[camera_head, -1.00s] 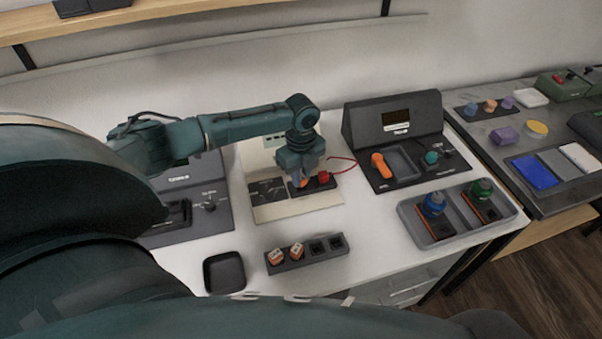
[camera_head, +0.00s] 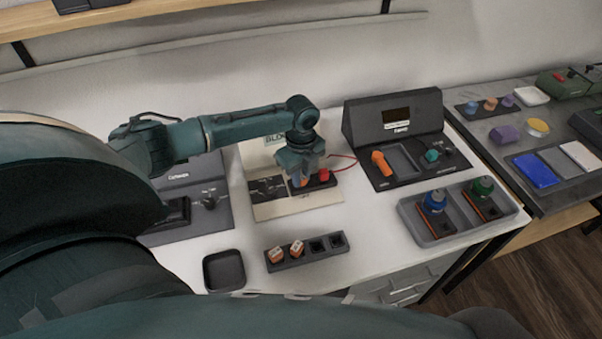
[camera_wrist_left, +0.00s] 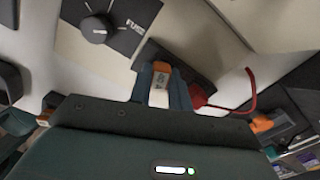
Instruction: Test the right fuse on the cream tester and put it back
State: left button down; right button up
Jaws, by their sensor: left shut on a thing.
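The cream tester (camera_head: 265,211) lies on the white bench, with a black dial panel (camera_head: 268,190) and a dark socket block at its right. In the left wrist view the tester's dial (camera_wrist_left: 96,28) and a "FUSE" label show. My left gripper (camera_head: 301,181) is over the socket block, shut on an orange-and-white fuse (camera_wrist_left: 161,78). The fuse's lower end is at the block (camera_wrist_left: 190,65); I cannot tell whether it is seated. A red plug (camera_head: 324,175) with a red lead is just right of the fuse. My right gripper is not in view.
A dark holder (camera_head: 292,263) in front carries two orange-and-white fuses at left and two empty slots at right. A black tray (camera_head: 224,271) is left of it. A grey tray (camera_head: 412,219) holds blue-topped and green-topped parts. A dark console (camera_head: 352,128) stands behind.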

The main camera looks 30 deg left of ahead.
pick_arm(q)
jog(key=c, duration=1.2)
grip_release()
jog(key=shift+c, duration=0.2)
jog(key=shift+o, duration=0.5)
jog(key=shift+o, duration=1)
jog(key=shift+r, duration=0.2)
jog(key=shift+r+p, duration=1.25)
jog(key=shift+p, duration=0.5)
jog(key=shift+r, duration=0.1)
